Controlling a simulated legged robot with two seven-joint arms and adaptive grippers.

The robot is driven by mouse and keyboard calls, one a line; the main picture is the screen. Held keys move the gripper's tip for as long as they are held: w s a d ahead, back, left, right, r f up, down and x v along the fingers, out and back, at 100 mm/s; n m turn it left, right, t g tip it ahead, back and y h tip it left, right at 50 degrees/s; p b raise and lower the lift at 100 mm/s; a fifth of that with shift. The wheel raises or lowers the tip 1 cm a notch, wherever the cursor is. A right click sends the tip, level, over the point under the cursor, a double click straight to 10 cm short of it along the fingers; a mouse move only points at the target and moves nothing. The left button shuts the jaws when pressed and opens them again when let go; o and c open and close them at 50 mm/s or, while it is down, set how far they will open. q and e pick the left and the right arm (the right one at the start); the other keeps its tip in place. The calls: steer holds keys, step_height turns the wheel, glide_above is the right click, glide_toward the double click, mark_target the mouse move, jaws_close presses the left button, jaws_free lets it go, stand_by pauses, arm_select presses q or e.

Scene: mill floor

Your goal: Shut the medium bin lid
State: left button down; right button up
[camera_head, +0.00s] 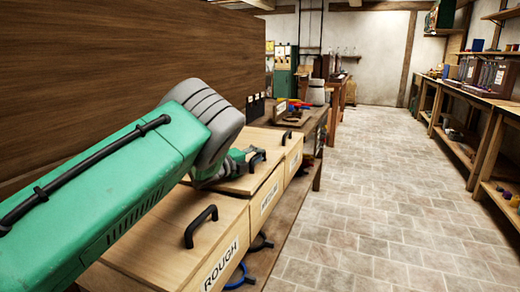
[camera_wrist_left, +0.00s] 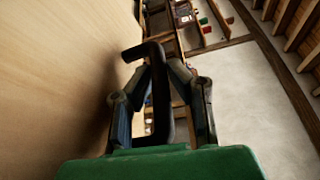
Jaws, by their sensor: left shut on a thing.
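The medium bin (camera_head: 266,199) is the middle one of a row of light wooden bins. Its lid (camera_head: 238,184) lies about level on top; I cannot tell if a small gap is left. My left gripper (camera_head: 246,158) is at the lid's black handle (camera_head: 258,160), partly hidden behind my grey wrist. In the left wrist view, the fingers (camera_wrist_left: 167,78) are shut on the black handle (camera_wrist_left: 158,95), with the pale wooden lid (camera_wrist_left: 60,80) beside it. My right gripper is in neither view.
The rough bin (camera_head: 222,264), with its lid (camera_head: 165,235) down, stands nearest, under my arm. Another bin (camera_head: 294,157) stands beyond. A tall wooden panel (camera_head: 120,70) rises on the left. The stone floor (camera_head: 370,200) is clear; shelves (camera_head: 480,110) line the right.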

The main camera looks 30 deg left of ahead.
mark_target(230, 180)
arm_select(q)
step_height(230, 180, down, 2)
steer(key=shift+d+f+m+b, duration=0.15)
steer(key=shift+f+m+b, duration=0.1)
steer(key=shift+m+b, duration=0.15)
steer(key=shift+d+f, duration=0.2)
steer(key=shift+f, duration=0.05)
steer(key=shift+f, duration=0.15)
steer(key=c, duration=1.8)
jaws_free()
steer(key=shift+s+g, duration=0.1)
steer(key=shift+g, duration=0.2)
steer(key=shift+s+f, duration=0.1)
steer(key=v, duration=1.1)
steer(key=shift+s+a, duration=0.2)
steer(key=shift+a, duration=0.05)
steer(key=shift+s+r, duration=0.1)
steer(key=shift+r, duration=0.15)
